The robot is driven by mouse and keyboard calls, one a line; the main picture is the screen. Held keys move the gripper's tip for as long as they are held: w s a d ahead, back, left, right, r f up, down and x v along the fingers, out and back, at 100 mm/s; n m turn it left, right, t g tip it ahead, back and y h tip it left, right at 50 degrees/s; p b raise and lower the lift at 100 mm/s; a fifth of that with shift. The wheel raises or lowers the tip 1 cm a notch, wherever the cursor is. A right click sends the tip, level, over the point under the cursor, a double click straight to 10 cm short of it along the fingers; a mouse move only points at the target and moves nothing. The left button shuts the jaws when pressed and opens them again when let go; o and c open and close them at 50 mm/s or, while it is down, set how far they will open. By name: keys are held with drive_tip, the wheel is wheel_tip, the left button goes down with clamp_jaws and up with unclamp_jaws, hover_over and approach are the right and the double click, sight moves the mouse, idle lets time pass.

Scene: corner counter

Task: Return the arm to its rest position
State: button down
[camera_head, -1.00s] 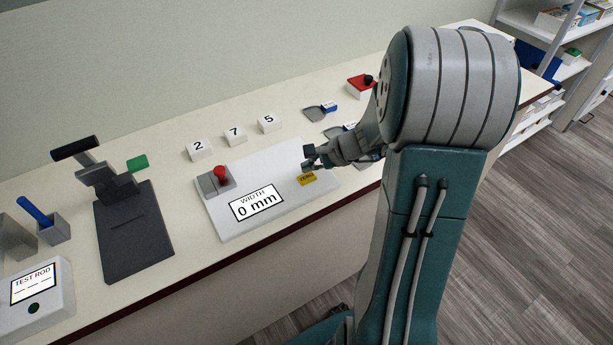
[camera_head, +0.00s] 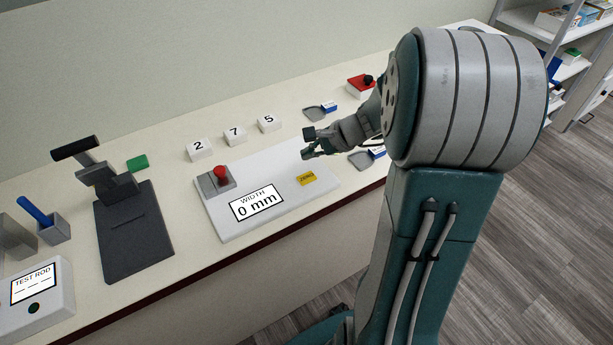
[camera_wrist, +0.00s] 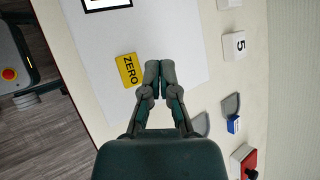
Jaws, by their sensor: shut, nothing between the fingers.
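My gripper (camera_head: 308,144) is above the right part of the white width panel (camera_head: 270,185), a little behind the yellow ZERO button (camera_head: 306,178). In the wrist view my gripper (camera_wrist: 160,68) has its fingers together with nothing between them, just beside the ZERO button (camera_wrist: 130,70). The gripper appears raised clear of the button. My arm reaches in from the right and hides part of the counter behind it. The display (camera_head: 257,201) on the panel reads WIDTH 0 mm.
A red knob (camera_head: 220,173) stands on the panel's left. Number blocks 2 (camera_head: 199,150), 7 (camera_head: 235,136) and 5 (camera_head: 268,124) stand behind. A black lever press (camera_head: 125,215), a blue-handled tool (camera_head: 34,211) and the TEST ROD box (camera_head: 35,300) are left. A red box (camera_head: 361,86) is at the back.

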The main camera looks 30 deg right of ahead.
idle(0.3)
drive_tip(key=s+a+r+n+h, duration=0.3)
drive_tip(key=s+a+r+n, duration=0.2)
drive_tip(key=s+n, duration=0.4)
drive_tip(key=s+a+r+n+g+h, duration=0.1)
drive_tip(key=s+a+r+n+h, duration=0.2)
drive_tip(key=s+a+r+n, duration=0.3)
drive_tip(key=s+a+n, duration=0.2)
drive_tip(key=s+n, duration=0.1)
drive_tip(key=shift+s+r, duration=0.15)
drive_tip(key=shift+s, duration=0.25)
